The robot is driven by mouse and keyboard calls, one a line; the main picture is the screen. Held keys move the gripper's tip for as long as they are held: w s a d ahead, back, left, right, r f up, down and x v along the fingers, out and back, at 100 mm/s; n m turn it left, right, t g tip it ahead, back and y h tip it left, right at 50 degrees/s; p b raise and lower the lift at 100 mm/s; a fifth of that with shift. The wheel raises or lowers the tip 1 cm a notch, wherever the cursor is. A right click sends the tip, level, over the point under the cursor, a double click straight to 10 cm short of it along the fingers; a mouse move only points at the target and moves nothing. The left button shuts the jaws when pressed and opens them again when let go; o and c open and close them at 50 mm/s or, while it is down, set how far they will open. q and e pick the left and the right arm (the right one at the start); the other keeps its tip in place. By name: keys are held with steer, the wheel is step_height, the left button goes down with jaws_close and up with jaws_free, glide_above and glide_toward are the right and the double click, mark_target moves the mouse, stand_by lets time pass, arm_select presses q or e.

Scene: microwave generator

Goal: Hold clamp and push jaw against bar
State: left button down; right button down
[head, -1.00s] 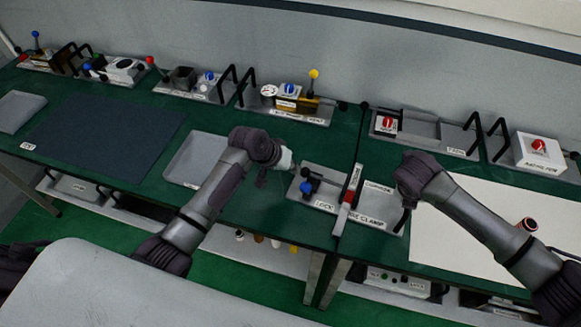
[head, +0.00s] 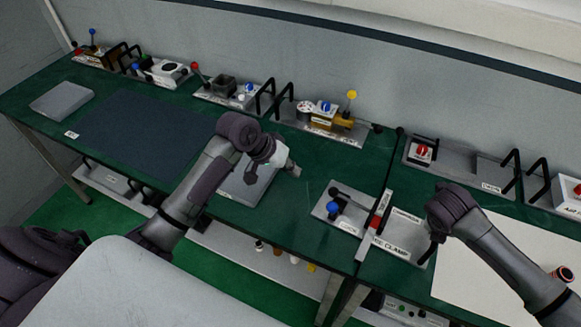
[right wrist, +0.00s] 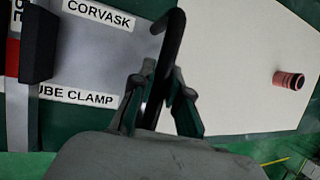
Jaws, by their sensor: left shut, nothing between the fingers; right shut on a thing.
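The tube clamp (head: 398,247) is a grey plate with printed labels, near the front edge of the green bench. A bar with red and silver parts (head: 374,224) crosses it and also shows at the left of the right wrist view (right wrist: 17,95). A blue knob (head: 333,208) and a black-knobbed lever (head: 350,195) are on its left part; the jaw face is too small to tell. My right gripper (right wrist: 160,105) is shut on the clamp's black handle (right wrist: 167,50). My left gripper (head: 295,171) is shut and empty, up and left of the blue knob, apart from it.
A grey tray (head: 248,188) lies under and beside my left arm. A white sheet (head: 490,265) with a reddish cylinder (right wrist: 289,80) on it is right of the clamp. Several fixtures with black handles line the back of the bench. Green bench surface is free behind the clamp.

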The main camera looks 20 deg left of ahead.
arm_select(q)
steer(key=shift+s+a+r, duration=0.2)
steer(key=shift+r, duration=0.15)
arm_select(e)
steer(key=shift+f, duration=0.1)
steer(key=c, duration=1.1)
jaws_free()
arm_select(q)
steer(key=shift+w, duration=0.1)
arm_select(e)
steer(key=shift+w, duration=0.1)
